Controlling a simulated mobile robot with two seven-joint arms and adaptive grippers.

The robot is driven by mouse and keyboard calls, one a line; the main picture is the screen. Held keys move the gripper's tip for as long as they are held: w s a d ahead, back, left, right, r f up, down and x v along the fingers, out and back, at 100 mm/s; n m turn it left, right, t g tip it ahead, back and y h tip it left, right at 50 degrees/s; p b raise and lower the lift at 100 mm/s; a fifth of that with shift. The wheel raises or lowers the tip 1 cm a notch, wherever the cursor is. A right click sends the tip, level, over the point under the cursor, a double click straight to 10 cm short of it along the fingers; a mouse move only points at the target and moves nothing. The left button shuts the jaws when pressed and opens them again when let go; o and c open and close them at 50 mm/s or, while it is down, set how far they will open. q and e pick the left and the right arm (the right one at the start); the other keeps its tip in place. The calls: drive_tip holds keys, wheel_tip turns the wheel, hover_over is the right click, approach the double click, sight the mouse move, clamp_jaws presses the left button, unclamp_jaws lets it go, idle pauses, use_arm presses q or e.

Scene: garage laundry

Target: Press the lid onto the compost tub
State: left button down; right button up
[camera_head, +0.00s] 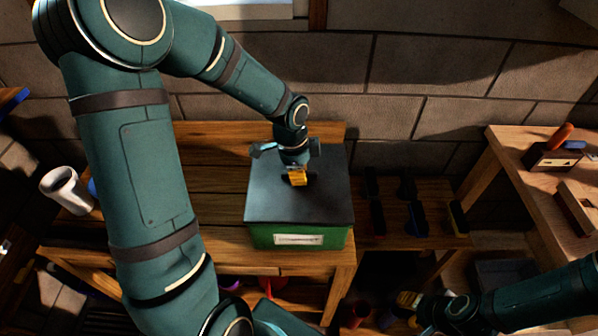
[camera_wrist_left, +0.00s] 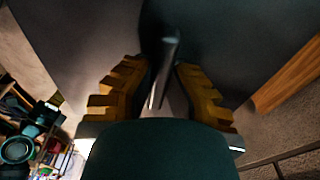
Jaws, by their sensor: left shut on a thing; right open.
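The dark grey square lid (camera_head: 318,205) lies over the top of the green compost tub (camera_head: 262,239), which has a white label on its front and stands on the wooden bench. I cannot tell whether the lid is fully seated. My left gripper (camera_head: 298,178) points down at the lid's middle and is shut on its handle. In the left wrist view, the handle (camera_wrist_left: 168,60) stands between the yellow fingers of the left gripper (camera_wrist_left: 158,90), partly hidden in shadow. My right gripper (camera_head: 408,299) is open and empty at the lower right, below bench height and away from the tub.
The wooden bench (camera_head: 215,150) is bare behind and left of the tub. Several dark brushes or blocks (camera_head: 417,218) lie right of the tub. Another wooden table (camera_head: 540,205) with tools stands at the right, before a block wall.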

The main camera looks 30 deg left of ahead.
use_arm(q)
drive_tip(key=shift+f, duration=0.15)
drive_tip(key=shift+c, duration=2.3)
unclamp_jaws()
drive_tip(key=shift+r+p, duration=2.85)
drive_tip(key=shift+r, duration=0.7)
clamp_jaws()
